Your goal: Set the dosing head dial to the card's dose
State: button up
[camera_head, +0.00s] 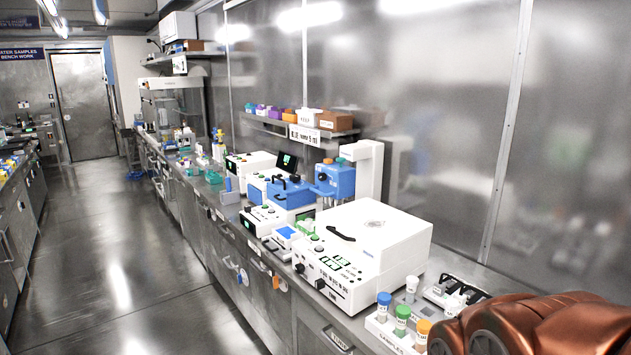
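A blue head (336,180) on a white column stands on the right-hand bench, behind the large white machine. It looks like the dosing head, with a green knob and an orange knob on top. Which knob is the dial, and its setting, are too small to tell. No dose card can be made out with certainty; small labels on the shelf and bench are unreadable. My copper-coloured arm fills the lower right corner.
The large white lidded machine (372,243) stands between my arm and the blue head. A rack with blue-, green- and orange-capped vials (402,318) is near my arm. A shelf with small boxes (306,118) hangs behind. The aisle floor (130,260) is clear.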

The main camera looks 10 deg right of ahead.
aim_at(322, 176)
jog(key=u, duration=0.8)
jog(key=i, duration=2.35)
jog(key=z, duration=0.35)
